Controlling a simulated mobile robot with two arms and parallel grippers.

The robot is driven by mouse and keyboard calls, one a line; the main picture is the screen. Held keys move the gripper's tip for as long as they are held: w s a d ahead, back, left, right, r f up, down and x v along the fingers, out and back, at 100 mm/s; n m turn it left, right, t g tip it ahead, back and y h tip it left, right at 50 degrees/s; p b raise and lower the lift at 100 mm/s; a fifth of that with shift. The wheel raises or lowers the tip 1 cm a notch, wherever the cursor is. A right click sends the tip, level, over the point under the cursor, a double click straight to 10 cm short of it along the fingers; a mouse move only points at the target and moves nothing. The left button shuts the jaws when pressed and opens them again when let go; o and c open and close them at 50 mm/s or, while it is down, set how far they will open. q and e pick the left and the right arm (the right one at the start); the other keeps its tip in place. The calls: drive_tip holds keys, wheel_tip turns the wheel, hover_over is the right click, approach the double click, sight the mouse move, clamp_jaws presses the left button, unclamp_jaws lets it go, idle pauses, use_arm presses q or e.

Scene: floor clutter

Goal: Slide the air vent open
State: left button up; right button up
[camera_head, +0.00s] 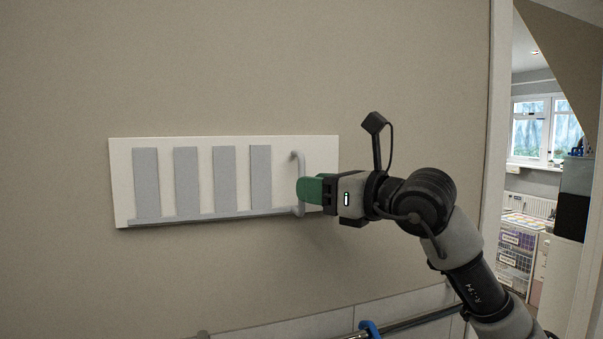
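The air vent (122,185) is a white rectangular plate on the beige wall, left of centre. Several grey vertical slats (193,181) stand across it, above a grey rail (215,217) along its lower edge. A grey upright handle (300,170) is at the vent's right end. My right gripper (308,190) reaches in from the right, and its green fingers are at the handle, overlapping its lower half. I cannot tell whether the fingers are open or closed around the handle. My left gripper is not in view.
The wall around the vent is bare. A horizontal metal bar (420,319) runs low in front, with a blue piece (370,328) by it. On the right, past a wall edge, a room with a window (545,128) and drawers (515,250) shows.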

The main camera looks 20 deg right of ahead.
sight(302, 207)
drive_tip(key=shift+p+x, duration=0.45)
drive_tip(key=shift+x, duration=1.15)
drive_tip(key=shift+c, duration=0.2)
clamp_jaws()
drive_tip(key=shift+d, duration=0.15)
